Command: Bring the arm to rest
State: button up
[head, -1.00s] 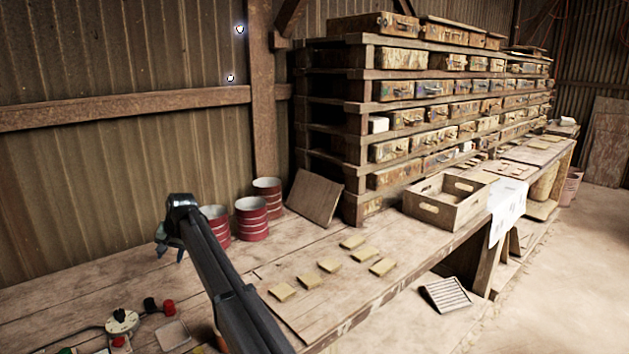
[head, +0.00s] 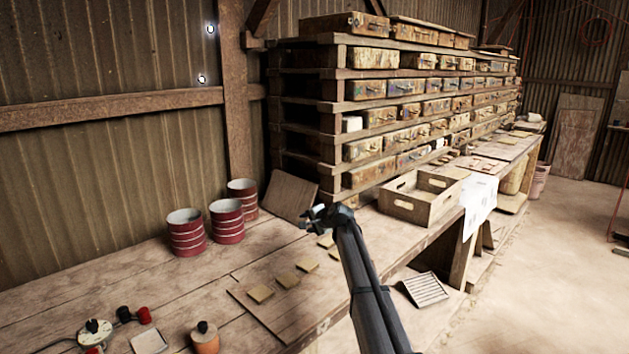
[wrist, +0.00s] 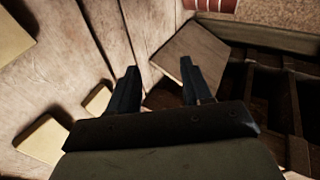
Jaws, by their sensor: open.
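My gripper (head: 314,212) is at the end of my dark arm, above the workbench (head: 190,305) and left of the wooden crate in the head view. In the wrist view its two fingers (wrist: 157,90) stand apart with nothing between them. Several small tan tiles (head: 287,280) lie on a thin board on the bench, below and left of the gripper. My arm hides part of the bench and perhaps some tiles.
Red tins (head: 187,232) stand along the wall. A leaning board (head: 290,193) is behind the gripper. An open wooden crate (head: 421,207) is on its right, before a rack of drawers (head: 400,112). A control box with knobs (head: 94,332) and an orange pot (head: 205,340) are front left.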

jog(key=s+d+m+t+h, duration=0.2)
jog(key=d+m+t+h, duration=0.5)
jog(key=d, duration=2.9)
jog(key=s+d+f+m+g, duration=0.2)
jog(key=s+d+f+m, duration=0.3)
jog(key=d, duration=0.5)
jog(key=s+a+f+n+g+y, duration=0.1)
jog(key=s+a+f+n+g, duration=0.25)
jog(key=s+a+f, duration=0.7)
jog(key=s+a+f+n+g+y, duration=0.1)
jog(key=s+a+f+n+g, duration=0.45)
jog(key=f, duration=1.05)
jog(key=s+a+f+n+g+y, duration=0.15)
jog(key=s+a+f, duration=0.35)
jog(key=s+f, duration=0.7)
jog(key=s+a+f+n+g, duration=0.25)
jog(key=s+f, duration=0.25)
jog(key=s, duration=0.4)
jog(key=s+a+f+n+g, duration=0.25)
jog(key=s+f, duration=0.25)
jog(key=s, duration=0.5)
jog(key=s+f+n+g+h, duration=0.2)
jog(key=s+n+g, duration=0.3)
jog(key=s, duration=1.9)
jog(key=shift+s+a+f+g+h, duration=0.2)
jog(key=shift+a+g+h, duration=0.2)
jog(key=shift+g+h, duration=0.2)
